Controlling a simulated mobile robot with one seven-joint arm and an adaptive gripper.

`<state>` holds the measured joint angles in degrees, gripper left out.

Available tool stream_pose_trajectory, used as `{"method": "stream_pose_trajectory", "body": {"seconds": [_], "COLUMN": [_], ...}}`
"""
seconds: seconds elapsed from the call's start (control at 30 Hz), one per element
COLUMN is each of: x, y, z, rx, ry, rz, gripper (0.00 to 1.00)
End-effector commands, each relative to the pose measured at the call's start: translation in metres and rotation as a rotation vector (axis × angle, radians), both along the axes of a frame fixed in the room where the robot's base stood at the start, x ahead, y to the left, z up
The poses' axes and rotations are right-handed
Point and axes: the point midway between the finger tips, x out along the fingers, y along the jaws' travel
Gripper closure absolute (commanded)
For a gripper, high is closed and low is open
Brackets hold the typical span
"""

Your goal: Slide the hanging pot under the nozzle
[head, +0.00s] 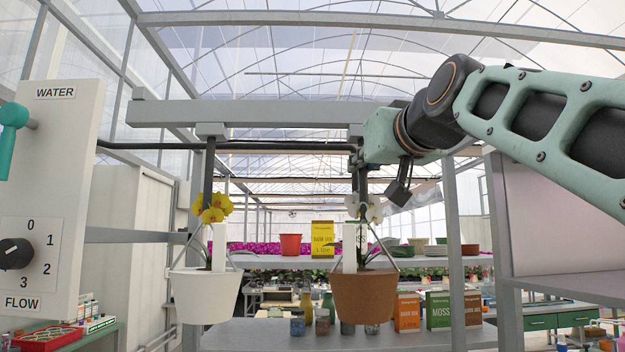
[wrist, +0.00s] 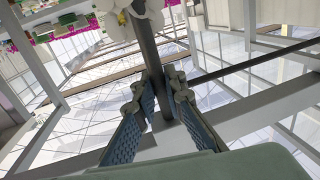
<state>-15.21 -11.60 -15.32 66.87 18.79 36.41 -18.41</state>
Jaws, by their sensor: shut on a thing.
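A terracotta pot (head: 363,296) with a white orchid (head: 364,208) hangs in the head view from a dark hanger bar on the overhead rail (head: 260,113). My gripper (head: 359,160) is at the upper part of that bar. In the wrist view my gripper (wrist: 159,92) has its two blue-padded fingers shut on the hanger bar (wrist: 147,48), with white petals beyond. A white pot (head: 206,296) with a yellow orchid (head: 213,208) hangs to the left. A black pipe (head: 250,146) runs below the rail toward my gripper.
A white panel (head: 62,190) with a teal lever (head: 12,122) and a flow dial (head: 15,253) stands at the left. Behind the pots, shelves (head: 280,262) hold a red pot (head: 290,246), boxes and jars. A grey post (head: 453,240) stands at the right.

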Motion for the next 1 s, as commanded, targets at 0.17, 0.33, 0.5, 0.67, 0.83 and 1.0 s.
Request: {"method": "stream_pose_trajectory", "body": {"seconds": [0.17, 0.33, 0.5, 0.67, 0.83, 1.0], "x": [-0.0001, 0.0000, -0.0001, -0.0001, 0.0000, -0.0004], "y": [0.0010, 0.0017, 0.0024, 0.0026, 0.0015, 0.0007], "z": [-0.0001, -0.0001, -0.0001, -0.0001, -0.0001, 0.0000], "rx": [0.000, 0.001, 0.001, 0.001, 0.000, 0.000], "ry": [0.000, 0.000, 0.000, 0.000, 0.000, 0.000], "rz": [0.002, 0.003, 0.005, 0.005, 0.003, 0.001], "gripper": [1.00, 1.00, 1.00, 0.80, 0.72, 0.72]}}
